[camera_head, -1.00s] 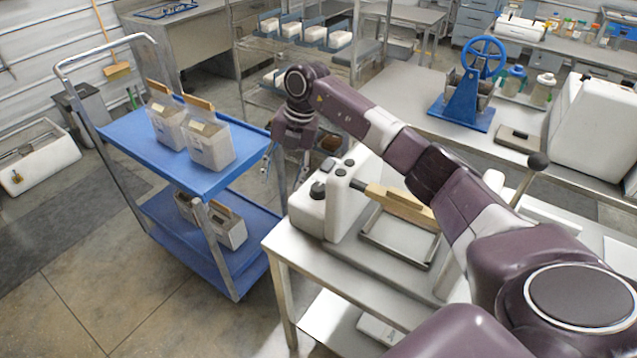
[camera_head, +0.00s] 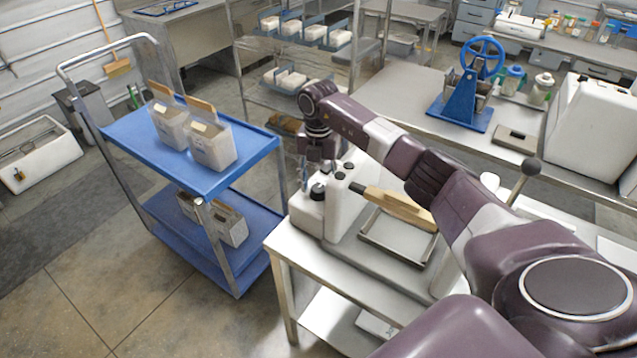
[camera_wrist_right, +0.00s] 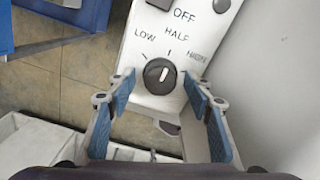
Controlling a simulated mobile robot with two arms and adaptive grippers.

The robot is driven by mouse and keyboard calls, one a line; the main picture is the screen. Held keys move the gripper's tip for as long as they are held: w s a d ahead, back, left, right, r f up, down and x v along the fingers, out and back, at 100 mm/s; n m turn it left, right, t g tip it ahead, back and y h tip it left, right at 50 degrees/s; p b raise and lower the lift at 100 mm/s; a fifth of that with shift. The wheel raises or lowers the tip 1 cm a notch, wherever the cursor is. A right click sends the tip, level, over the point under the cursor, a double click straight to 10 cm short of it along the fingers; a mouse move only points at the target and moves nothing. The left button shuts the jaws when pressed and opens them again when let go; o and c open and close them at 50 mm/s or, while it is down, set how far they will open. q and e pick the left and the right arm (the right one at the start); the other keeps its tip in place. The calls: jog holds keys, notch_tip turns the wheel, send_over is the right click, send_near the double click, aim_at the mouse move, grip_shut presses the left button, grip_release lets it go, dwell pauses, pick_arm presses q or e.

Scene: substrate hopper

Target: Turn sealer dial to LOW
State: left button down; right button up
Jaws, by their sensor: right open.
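The sealer (camera_head: 345,215) is a white machine on the steel table, with a black dial (camera_head: 317,191) on its left part. In the right wrist view the dial (camera_wrist_right: 160,76) is a round black knob with a white pointer mark, which seems to point up toward the HALF tick. LOW is printed up-left of it, HALF above it, and a partly readable label to the right. My right gripper (camera_head: 320,166) is above the dial. Its open blue-padded fingers (camera_wrist_right: 158,92) appear on either side of the dial, with gaps between. My left gripper is not in view.
Black buttons (camera_head: 340,176) sit beside the dial on the sealer. A wooden-handled lever (camera_head: 398,206) lies over the sealer's metal frame. A blue cart (camera_head: 255,150) with boxes stands to the left. A blue hand-wheel press (camera_head: 462,103) is on the bench behind.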

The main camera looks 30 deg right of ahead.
jog(key=shift+c, duration=0.4)
jog(key=c, duration=1.1)
jog(key=shift+n, duration=0.3)
jog(key=shift+f+n+b, duration=0.1)
jog(key=shift+n+b, duration=0.7)
jog(key=shift+b, duration=0.1)
jog(key=n+b, duration=0.2)
jog(key=n, duration=0.1)
jog(key=shift+n, duration=0.3)
jog(key=n+b, duration=0.1)
jog(key=n, duration=0.1)
jog(key=shift+n, duration=0.3)
jog(key=shift+n+b, duration=0.75)
jog(key=shift+n, duration=0.95)
